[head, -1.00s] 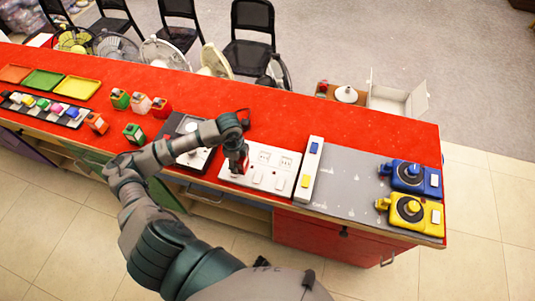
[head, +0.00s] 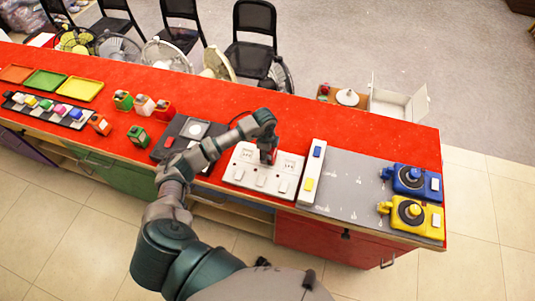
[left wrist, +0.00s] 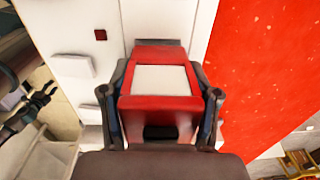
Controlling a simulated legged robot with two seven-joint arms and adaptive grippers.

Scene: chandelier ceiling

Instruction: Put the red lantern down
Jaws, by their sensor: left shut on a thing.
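My left gripper (head: 268,157) is over the right half of a white board with sockets and switches (head: 240,165). In the left wrist view the gripper (left wrist: 160,105) is shut on the red lantern (left wrist: 160,103), a red box-like body with a pale panel on top and a dark opening in front. Its fingers press on both sides. In the head view only a bit of red shows at the fingertips. I cannot tell whether the lantern's underside touches the board. My right gripper is not in view.
A narrow white strip (head: 311,175) with blue and yellow switches stands right of the board. Beyond it are a grey mat (head: 350,188), a blue device (head: 415,180) and a yellow device (head: 412,214). A dark box (head: 170,145) and several small lanterns stand left.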

